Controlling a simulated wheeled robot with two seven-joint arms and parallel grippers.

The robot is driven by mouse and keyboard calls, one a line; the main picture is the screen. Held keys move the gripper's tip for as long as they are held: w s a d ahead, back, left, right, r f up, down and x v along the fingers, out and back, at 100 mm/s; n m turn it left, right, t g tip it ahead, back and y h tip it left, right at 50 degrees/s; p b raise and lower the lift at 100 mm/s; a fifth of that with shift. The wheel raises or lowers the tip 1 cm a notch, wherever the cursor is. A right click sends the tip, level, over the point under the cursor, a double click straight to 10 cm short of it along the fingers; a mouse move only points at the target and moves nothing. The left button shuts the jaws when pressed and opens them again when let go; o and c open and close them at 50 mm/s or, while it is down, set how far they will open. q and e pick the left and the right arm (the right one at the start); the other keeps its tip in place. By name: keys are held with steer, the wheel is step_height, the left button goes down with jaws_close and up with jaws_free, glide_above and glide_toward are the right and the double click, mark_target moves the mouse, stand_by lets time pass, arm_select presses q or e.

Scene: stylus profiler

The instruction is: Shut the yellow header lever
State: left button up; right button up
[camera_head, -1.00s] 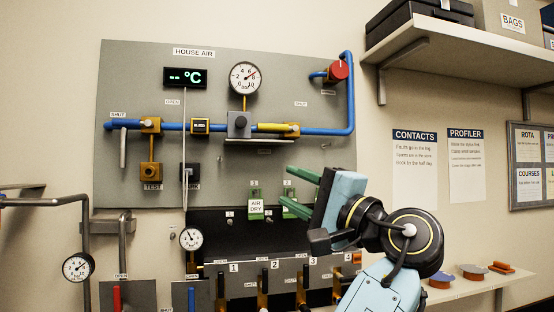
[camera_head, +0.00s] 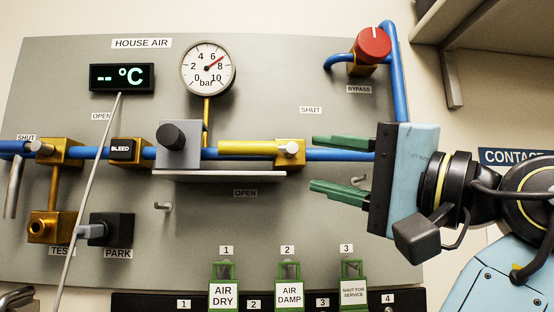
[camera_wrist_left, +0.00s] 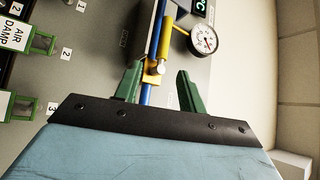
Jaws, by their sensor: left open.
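The yellow header lever (camera_head: 250,147) lies level along the blue pipe in the head view, pointing left from its brass valve (camera_head: 290,153). A SHUT label (camera_head: 311,109) is up and right of it; an OPEN label (camera_head: 245,193) is below. My left gripper (camera_head: 316,163) is open and empty just right of the valve in the picture, its green fingers pointing left, one above the other. In the left wrist view the lever (camera_wrist_left: 168,36) and valve show beyond and between the spread fingers (camera_wrist_left: 159,70). Contact is not visible. My right gripper is not in view.
A grey block with a black knob (camera_head: 172,136) and a ledge (camera_head: 220,176) sit left of and below the lever. The red bypass knob (camera_head: 373,45) is above right. A hook (camera_head: 358,181) is near the lower finger. Green tagged holders (camera_head: 288,285) line the bottom.

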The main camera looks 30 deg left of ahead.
mark_target(259, 149)
arm_select(q)
steer(key=p+x, duration=0.1)
steer(key=x, duration=0.3)
steer(key=p+x, duration=0.1)
steer(key=x, duration=0.3)
steer(key=s+p+x, duration=0.1)
steer(key=p+x, duration=0.1)
steer(key=x, duration=0.2)
steer(key=shift+a+r, duration=0.15)
steer(key=shift+a, duration=0.1)
steer(key=shift+w+a, duration=0.1)
steer(key=shift+a, duration=0.25)
jaws_close()
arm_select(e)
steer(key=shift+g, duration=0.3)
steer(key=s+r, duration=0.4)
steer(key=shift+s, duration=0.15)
